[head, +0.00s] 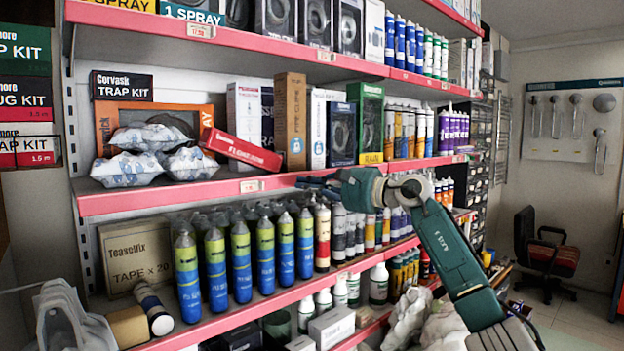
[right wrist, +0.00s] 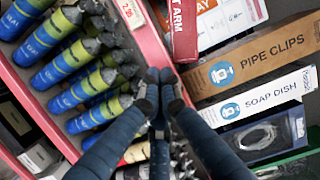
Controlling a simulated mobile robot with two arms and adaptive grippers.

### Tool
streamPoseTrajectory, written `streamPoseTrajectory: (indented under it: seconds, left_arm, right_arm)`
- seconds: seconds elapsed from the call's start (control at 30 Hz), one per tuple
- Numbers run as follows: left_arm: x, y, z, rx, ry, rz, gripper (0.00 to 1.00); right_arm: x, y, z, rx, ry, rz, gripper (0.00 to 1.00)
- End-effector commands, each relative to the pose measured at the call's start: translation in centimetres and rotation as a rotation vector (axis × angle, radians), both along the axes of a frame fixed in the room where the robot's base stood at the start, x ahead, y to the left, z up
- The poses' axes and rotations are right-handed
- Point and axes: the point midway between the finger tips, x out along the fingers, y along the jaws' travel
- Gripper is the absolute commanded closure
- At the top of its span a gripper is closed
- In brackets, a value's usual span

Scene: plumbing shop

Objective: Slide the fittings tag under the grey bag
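Pale grey-white bags with blue print (head: 150,155) lie heaped on the middle shelf at the left in the head view. I cannot tell which one is the task's grey bag. I cannot make out a tag marked as fittings; a small price tag (head: 252,186) sits on that shelf's red edge and also shows in the right wrist view (right wrist: 130,12). My right gripper (head: 302,182) is in front of the middle shelf's edge, to the right of the bags and apart from them. In the right wrist view its fingertips (right wrist: 160,76) are together, with nothing visible between them. My left gripper is out of view.
A red box (head: 240,150) lies tilted beside the bags, near the shelf edge. Upright boxes, including a brown one (head: 291,120), stand behind my right gripper. Spray cans (head: 240,262) fill the shelf below. An office chair (head: 548,250) stands at the far right.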

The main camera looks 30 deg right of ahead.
Motion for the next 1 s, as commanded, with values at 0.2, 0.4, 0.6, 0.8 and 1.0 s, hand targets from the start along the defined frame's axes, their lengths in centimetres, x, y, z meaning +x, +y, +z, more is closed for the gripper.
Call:
streamPoseTrajectory:
  seconds: [0.2,0.4,0.6,0.8,1.0]
  left_arm:
    - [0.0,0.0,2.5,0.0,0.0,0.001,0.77]
    - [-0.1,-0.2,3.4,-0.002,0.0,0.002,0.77]
    - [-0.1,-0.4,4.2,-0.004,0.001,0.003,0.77]
    - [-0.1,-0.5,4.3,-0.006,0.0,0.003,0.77]
    - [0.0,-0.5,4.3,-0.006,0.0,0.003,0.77]
  right_arm:
    - [3.7,1.6,0.5,0.006,0.001,0.002,1.0]
    - [4.5,3.4,0.1,-0.002,0.001,0.001,1.0]
    - [4.3,5.2,0.0,-0.001,0.002,0.0,1.0]
    - [4.2,5.8,0.0,0.002,0.0,-0.001,1.0]
    - [4.2,5.8,-0.1,0.003,0.0,-0.001,1.0]
